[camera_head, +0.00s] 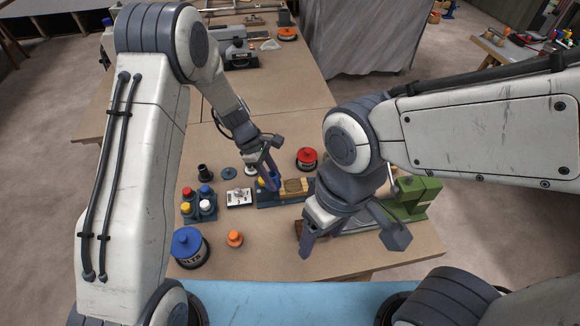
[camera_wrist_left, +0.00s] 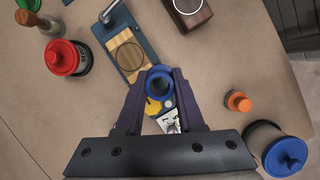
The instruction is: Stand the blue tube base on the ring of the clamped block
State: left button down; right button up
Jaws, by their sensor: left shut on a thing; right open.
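My left gripper (camera_head: 268,182) is shut on the blue tube base (camera_wrist_left: 158,71), a round blue piece with an open dark centre between the fingertips in the left wrist view. It is held near the end of a light wooden block (camera_wrist_left: 130,57) with a thin dark ring on top, on a blue fixture (camera_wrist_left: 112,20) with a grey lever. A dark brown block (camera_wrist_left: 194,20) with a pale ring lies apart from it, partly out of view. My right gripper (camera_head: 350,230) is open and empty, over the green vise (camera_head: 413,195) side. Whether the tube base touches anything is unclear.
A red-lidded pot (camera_head: 307,157) stands behind the fixture. A blue-lidded pot (camera_head: 188,246), an orange knob (camera_head: 235,239), a small white box (camera_head: 239,198) and a rack of coloured caps (camera_head: 199,207) stand to the left. The bench front is mostly clear.

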aim_at(297, 184)
pick_arm(q)
jog(key=w+d+n+t+b, duration=0.1)
jog(key=w+d+n+t, duration=0.4)
jog(key=n, duration=0.5)
jog(key=shift+g+y, duration=0.3)
jog(key=shift+g, duration=0.3)
jog(key=f+b, duration=0.1)
jog(key=b, duration=0.1)
jog(key=f+b, duration=0.4)
jog(key=shift+s+d, duration=0.35)
jog(key=shift+p, duration=0.3)
jog(key=shift+f+b, duration=0.5)
jog(key=shift+f, duration=0.05)
jog(key=c, duration=0.9)
grip_release()
jog(key=shift+c, duration=0.2)
jog(key=shift+o, duration=0.7)
